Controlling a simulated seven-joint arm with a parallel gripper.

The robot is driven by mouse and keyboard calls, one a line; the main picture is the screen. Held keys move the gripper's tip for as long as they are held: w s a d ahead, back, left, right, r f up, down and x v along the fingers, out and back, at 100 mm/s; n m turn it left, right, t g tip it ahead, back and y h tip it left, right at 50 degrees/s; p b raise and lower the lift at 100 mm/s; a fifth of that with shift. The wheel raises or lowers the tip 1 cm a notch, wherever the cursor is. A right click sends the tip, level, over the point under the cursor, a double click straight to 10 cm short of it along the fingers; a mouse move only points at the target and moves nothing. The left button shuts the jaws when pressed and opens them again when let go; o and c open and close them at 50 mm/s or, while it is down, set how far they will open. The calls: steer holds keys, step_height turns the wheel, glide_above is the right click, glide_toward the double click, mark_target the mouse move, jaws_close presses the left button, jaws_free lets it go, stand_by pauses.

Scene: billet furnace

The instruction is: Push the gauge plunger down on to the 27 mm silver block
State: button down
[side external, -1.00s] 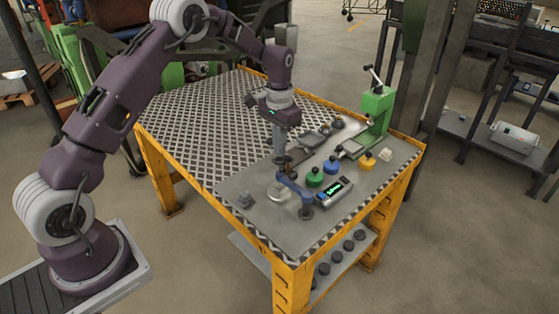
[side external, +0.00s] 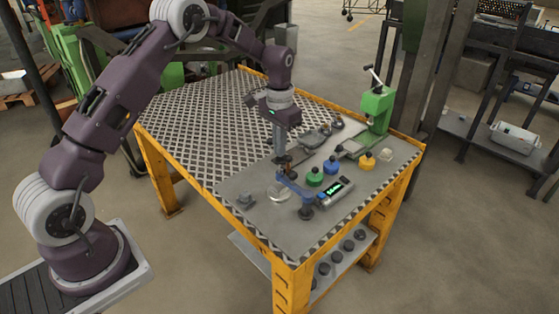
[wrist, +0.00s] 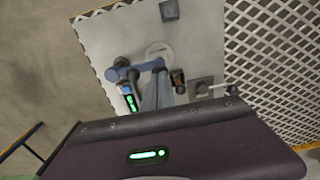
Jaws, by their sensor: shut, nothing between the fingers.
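The gauge (side external: 296,187) has a blue arm on a dark post, and a pale round plate (side external: 278,193) lies beside it. In the wrist view the blue arm (wrist: 147,66) reaches from the left towards my fingers. A dark and brownish part (side external: 285,161) stands at the arm's far end; I cannot tell whether it is the plunger top. My gripper (side external: 280,151) is shut and empty, pointing down just above that part; contact cannot be made out. In the wrist view my fingers (wrist: 157,92) are together. I cannot identify the 27 mm silver block for sure.
A grey block (side external: 245,200) sits left on the plate. A lit readout (side external: 336,191), green (side external: 314,177), blue (side external: 331,165) and yellow (side external: 366,160) round pieces lie right of the gauge. A green press (side external: 376,108) stands at the far corner.

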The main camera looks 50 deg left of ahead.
steer(key=shift+f, duration=0.25)
steer(key=shift+f, duration=1.1)
stand_by(0.7)
steer(key=shift+r, duration=1.15)
steer(key=shift+r, duration=2.5)
